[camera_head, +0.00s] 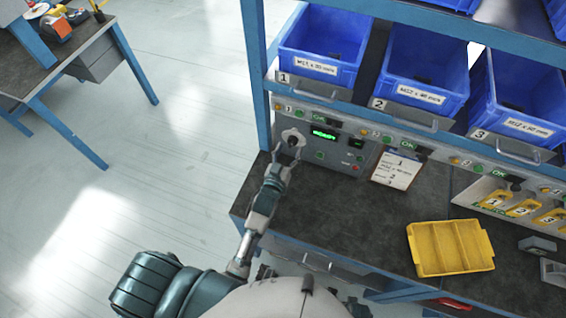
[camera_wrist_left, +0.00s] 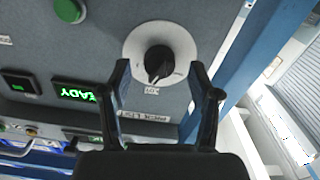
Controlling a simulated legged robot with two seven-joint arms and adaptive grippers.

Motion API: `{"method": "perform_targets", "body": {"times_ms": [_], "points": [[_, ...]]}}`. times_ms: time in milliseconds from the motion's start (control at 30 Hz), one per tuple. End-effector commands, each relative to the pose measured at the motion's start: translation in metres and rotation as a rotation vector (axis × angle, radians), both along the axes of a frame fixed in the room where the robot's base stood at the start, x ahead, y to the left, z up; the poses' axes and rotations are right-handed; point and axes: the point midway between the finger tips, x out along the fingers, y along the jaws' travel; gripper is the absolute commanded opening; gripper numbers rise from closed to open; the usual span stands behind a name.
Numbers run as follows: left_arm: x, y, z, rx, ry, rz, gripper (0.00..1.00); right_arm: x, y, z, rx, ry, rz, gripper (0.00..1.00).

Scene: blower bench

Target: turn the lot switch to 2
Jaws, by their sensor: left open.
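The lot switch is a black knob (camera_wrist_left: 158,62) on a round white plate (camera_wrist_left: 146,40), set in the grey panel. In the wrist view the panel appears upside down, with a small LOT label beside the knob. The number the knob points to is too small to read. My left gripper (camera_wrist_left: 162,82) is open, its two fingers on either side of the knob in the picture; I cannot tell whether they touch it. In the head view my left gripper (camera_head: 290,150) is at the panel's left end, hiding the knob against the white plate (camera_head: 293,136). My right gripper is not in view.
A green READY display (camera_head: 324,134) and buttons lie right of the switch. Blue bins (camera_head: 325,50) stand on the shelf above. A blue post (camera_head: 258,80) rises close to the left. A clipboard (camera_head: 396,170) and yellow tray (camera_head: 450,247) are to the right. The dark bench top (camera_head: 330,215) is clear in front.

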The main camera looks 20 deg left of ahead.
Motion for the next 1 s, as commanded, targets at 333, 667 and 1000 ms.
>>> {"method": "perform_targets", "body": {"times_ms": [333,667,1000], "points": [[-0.076,0.002,-0.001,-0.001,0.003,-0.001,0.63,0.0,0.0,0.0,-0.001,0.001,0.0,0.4],[-0.098,0.003,-0.001,0.0,0.001,0.0,0.63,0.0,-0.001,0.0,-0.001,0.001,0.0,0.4],[-0.098,0.003,-0.001,0.0,0.001,0.0,0.63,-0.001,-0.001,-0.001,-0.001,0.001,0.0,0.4]]}}
